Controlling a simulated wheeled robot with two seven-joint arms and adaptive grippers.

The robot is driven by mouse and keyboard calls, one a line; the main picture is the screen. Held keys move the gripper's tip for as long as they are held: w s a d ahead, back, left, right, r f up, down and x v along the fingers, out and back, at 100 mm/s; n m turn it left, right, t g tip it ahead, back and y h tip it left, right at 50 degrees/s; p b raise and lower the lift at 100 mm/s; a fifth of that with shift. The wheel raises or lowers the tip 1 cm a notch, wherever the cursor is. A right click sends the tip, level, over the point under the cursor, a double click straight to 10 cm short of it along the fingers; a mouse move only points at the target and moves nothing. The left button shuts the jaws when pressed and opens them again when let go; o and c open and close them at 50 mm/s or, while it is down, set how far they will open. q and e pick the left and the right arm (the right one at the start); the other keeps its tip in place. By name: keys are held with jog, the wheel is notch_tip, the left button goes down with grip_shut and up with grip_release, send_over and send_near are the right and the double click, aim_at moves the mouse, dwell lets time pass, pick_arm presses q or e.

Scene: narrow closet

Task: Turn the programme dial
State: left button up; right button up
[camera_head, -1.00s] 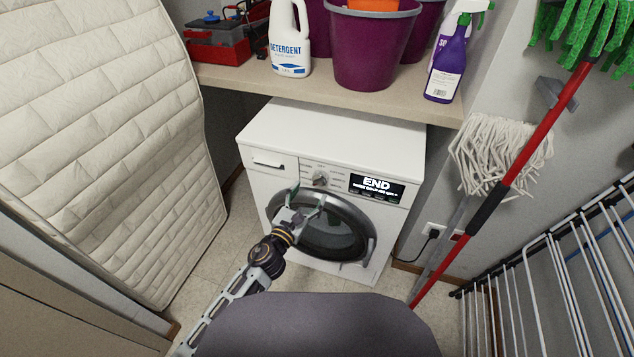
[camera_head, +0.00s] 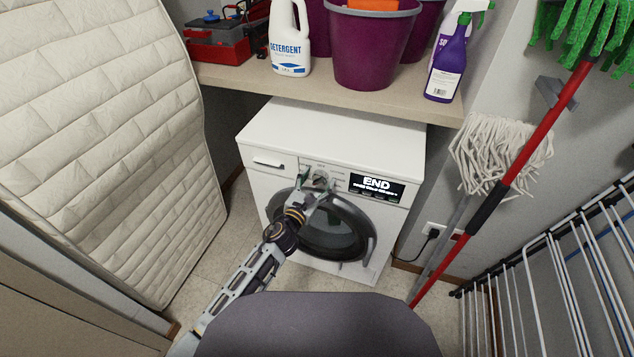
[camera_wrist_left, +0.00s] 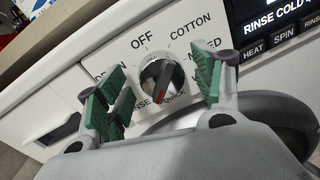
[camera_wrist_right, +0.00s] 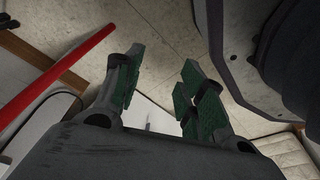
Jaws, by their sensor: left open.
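The programme dial (camera_head: 320,177) is a round silver knob on the washing machine's front panel. In the left wrist view the dial (camera_wrist_left: 161,84) shows a dark grip bar with a red mark at its lower end, near the word QUICK. Labels OFF, COTTON and others ring it. My left gripper (camera_head: 317,182) is at the dial; in its wrist view its green-padded fingers (camera_wrist_left: 163,92) stand apart on either side of the dial, with gaps to it. My right gripper (camera_wrist_right: 157,84) shows only in its own wrist view, fingers apart and empty above the floor.
The washing machine (camera_head: 335,130) stands under a shelf (camera_head: 310,88) with detergent, purple buckets and a spray bottle. Its display (camera_head: 377,186) reads END. A mattress (camera_head: 110,130) leans at left. A red-handled mop (camera_head: 520,165) and drying rack (camera_head: 570,270) stand at right.

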jog(key=shift+w, duration=0.1)
pick_arm(q)
jog(key=c, duration=1)
jog(key=n+b, duration=0.3)
jog(key=n, duration=0.2)
jog(key=shift+a+f+n+t, duration=0.1)
jog(key=shift+f+n+t, duration=0.05)
jog(key=shift+n+t, duration=0.25)
jog(key=shift+n+b, duration=0.55)
jog(key=shift+n, duration=0.15)
pick_arm(e)
jog(key=w+a+r, duration=0.1)
jog(key=a+r, duration=0.1)
jog(key=r, duration=0.3)
jog(key=w+a+r, duration=0.2)
jog(key=r, duration=0.4)
jog(key=shift+r+g+y, duration=0.2)
jog(key=shift+g+y, duration=0.1)
jog(key=shift+g, duration=0.1)
pick_arm(q)
jog(key=o, duration=1)
